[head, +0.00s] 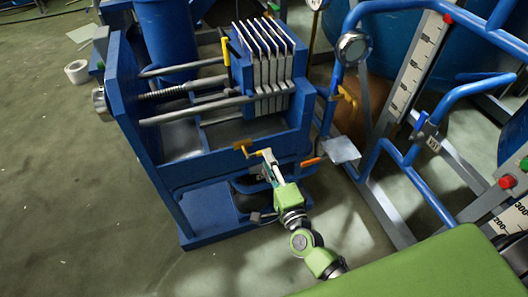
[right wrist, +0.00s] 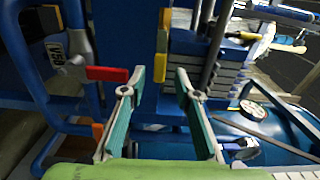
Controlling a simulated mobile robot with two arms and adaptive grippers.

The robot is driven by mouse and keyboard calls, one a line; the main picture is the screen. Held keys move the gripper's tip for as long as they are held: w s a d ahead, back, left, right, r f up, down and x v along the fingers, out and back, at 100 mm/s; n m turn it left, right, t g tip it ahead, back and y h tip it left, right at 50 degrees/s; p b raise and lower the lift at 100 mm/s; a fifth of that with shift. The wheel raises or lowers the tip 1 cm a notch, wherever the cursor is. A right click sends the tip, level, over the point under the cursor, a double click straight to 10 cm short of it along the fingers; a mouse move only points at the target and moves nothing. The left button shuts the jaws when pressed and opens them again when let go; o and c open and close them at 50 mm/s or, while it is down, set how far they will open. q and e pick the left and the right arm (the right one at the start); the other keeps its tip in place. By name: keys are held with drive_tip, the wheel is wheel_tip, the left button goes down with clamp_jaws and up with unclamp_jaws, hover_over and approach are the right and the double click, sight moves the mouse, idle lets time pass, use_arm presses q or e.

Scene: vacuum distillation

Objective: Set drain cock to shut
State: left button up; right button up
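Small coloured lever handles show on and near the blue press; no readable label tells me which is the drain cock. A yellow handle (head: 243,146) sits on the press's front edge, just left of my right gripper's tips. My right gripper (head: 267,155) reaches up to that edge. In the right wrist view my right gripper (right wrist: 158,78) has its two teal-padded fingers apart, with a yellow handle (right wrist: 161,62) in line with the gap beyond the tips. I cannot tell whether they touch. An orange handle (head: 310,161) lies to the right. My left gripper is out of view.
The blue press (head: 190,171) holds several grey plates (head: 265,62). A blue pipe frame (head: 398,155) with a tagged valve (head: 430,143) stands to the right. In the right wrist view a red handle (right wrist: 107,73) is close to the left finger. Open floor (head: 65,190) lies left.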

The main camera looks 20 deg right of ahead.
sight(259, 154)
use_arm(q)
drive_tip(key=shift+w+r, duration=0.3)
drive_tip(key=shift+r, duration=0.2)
use_arm(e)
drive_tip(key=w, duration=0.4)
drive_tip(key=shift+w, duration=0.3)
clamp_jaws()
drive_tip(key=shift+a, duration=0.1)
